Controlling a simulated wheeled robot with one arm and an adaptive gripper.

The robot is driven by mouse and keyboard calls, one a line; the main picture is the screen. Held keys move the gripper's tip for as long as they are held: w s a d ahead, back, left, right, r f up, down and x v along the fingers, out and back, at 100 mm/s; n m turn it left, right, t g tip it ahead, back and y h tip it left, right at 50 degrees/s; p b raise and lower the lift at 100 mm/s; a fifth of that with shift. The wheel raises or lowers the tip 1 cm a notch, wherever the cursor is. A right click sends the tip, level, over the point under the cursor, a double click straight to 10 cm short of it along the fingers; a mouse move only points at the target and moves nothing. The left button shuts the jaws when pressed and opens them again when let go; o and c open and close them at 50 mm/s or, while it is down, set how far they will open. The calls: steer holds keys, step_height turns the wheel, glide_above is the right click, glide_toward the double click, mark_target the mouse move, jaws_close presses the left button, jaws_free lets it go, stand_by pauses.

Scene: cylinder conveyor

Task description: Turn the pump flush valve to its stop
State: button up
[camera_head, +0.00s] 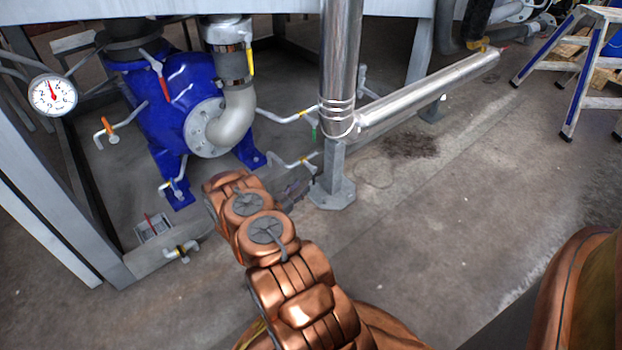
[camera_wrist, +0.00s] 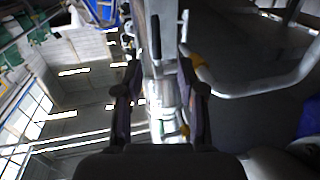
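The blue pump (camera_head: 165,105) stands at the upper left in the head view, with several small lever valves around it. I cannot tell for certain which is the flush valve. One small pipe valve (camera_head: 302,162) lies just beyond my gripper (camera_head: 297,188), which is small and partly hidden by my copper arm there. In the wrist view my gripper (camera_wrist: 158,65) has its two dark fingers spread apart. A black bar-like part (camera_wrist: 156,38) and bright metal show between or behind them; no contact is clear.
A steel pipe (camera_head: 340,70) and its floor post (camera_head: 333,180) stand close right of my gripper. A gauge (camera_head: 53,95) and an orange-handled valve (camera_head: 108,126) are at the left. A stepladder (camera_head: 582,70) stands upper right.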

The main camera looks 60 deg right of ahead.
mark_target(313, 178)
steer(key=d, duration=0.2)
steer(key=d+b, duration=0.1)
steer(key=d, duration=0.1)
steer(key=s+d+b, duration=0.1)
steer(key=d, duration=0.1)
steer(key=shift+d+f, duration=0.1)
steer(key=shift+d, duration=0.15)
steer(key=shift+d+b, duration=0.35)
steer(key=shift+d, duration=0.3)
jaws_close()
